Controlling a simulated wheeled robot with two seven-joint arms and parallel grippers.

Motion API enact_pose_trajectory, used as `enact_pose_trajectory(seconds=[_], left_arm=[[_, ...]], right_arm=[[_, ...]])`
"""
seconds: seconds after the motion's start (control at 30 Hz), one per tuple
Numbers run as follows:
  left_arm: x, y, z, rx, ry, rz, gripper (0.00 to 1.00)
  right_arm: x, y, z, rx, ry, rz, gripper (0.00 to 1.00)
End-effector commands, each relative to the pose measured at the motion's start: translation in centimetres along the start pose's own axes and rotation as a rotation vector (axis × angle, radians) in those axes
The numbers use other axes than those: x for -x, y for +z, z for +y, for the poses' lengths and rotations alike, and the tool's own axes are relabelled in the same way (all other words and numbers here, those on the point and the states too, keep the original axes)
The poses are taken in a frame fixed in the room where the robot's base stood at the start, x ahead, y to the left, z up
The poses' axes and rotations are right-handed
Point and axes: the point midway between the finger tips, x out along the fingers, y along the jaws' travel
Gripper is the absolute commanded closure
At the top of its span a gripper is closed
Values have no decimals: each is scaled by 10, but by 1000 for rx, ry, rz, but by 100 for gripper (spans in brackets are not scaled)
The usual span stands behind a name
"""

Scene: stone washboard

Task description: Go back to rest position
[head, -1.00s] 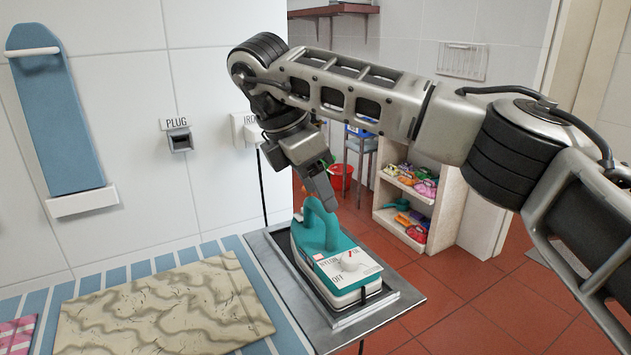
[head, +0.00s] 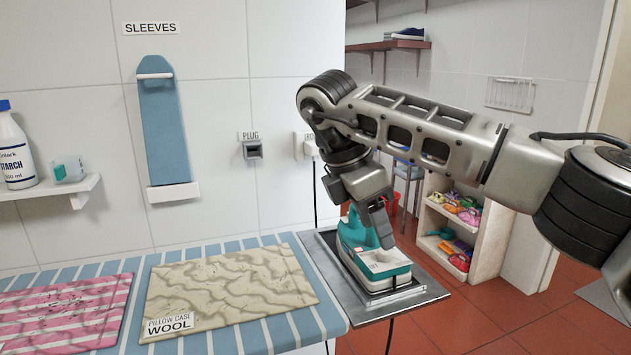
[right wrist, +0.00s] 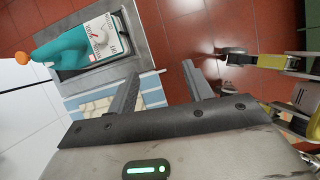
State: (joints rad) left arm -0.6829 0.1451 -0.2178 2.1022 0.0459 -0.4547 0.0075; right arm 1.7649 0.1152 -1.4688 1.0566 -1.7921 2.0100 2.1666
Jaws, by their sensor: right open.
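My right gripper (head: 382,220) hangs at the end of my right arm, in front of the upper part of the teal and white iron (head: 383,262) in the head view. The iron sits on a grey metal tray (head: 425,296) at the right end of the ironing surface. In the right wrist view the two fingers (right wrist: 162,85) are apart with nothing between them. The iron (right wrist: 88,45) lies beyond them at upper left on its tray, apart from the fingers. My left gripper is not in the head view.
A beige pillow case (head: 225,285) and a pink striped cloth (head: 60,312) lie on the blue striped board (head: 230,338). A shelf with a starch bottle (head: 14,150) is at left. A low shelf unit (head: 487,240) stands behind the iron. Red floor (head: 500,315) is open at right.

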Motion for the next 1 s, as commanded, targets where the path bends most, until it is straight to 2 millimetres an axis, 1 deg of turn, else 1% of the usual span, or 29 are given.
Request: enact_pose_trajectory(seconds=[0.2, 0.27, 0.37, 0.47, 0.57, 0.63, 0.67, 0.7, 0.73, 0.77, 0.8, 0.87, 0.9, 0.97, 1.0], left_arm=[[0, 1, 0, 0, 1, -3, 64], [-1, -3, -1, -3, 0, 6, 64], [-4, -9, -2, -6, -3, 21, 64], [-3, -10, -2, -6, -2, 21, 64], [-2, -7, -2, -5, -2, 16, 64], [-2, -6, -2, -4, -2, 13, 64], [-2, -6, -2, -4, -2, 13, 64], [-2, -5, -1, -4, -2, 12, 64], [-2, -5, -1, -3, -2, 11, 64], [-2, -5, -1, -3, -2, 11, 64], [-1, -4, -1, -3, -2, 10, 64], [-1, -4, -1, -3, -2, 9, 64], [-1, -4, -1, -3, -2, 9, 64], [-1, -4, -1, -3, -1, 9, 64], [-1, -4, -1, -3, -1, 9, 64]], right_arm=[[-24, -43, -3, 150, -6, 146, 49], [-30, -57, -4, 197, -5, 198, 49], [-40, -85, -10, 288, -2, 301, 49], [-50, -117, -18, 383, 6, 426, 49], [-57, -157, -30, 492, 24, 596, 49], [-59, -191, -45, 576, 46, 759, 49], [-58, -208, -52, 612, 62, 847, 49], [-54, -231, -65, 659, 90, 986, 49], [-47, -249, -75, 688, 121, 1108, 49], [-39, -265, -84, 705, 159, 1237, 49], [-25, -281, -95, 709, 218, 1405, 49], [-4, -295, -106, 666, 319, 1641, 49], [10, -298, -109, 607, 394, 1785, 49], [26, -294, -109, 473, 514, 1972, 49], [33, -286, -105, 355, 593, 2074, 49]])
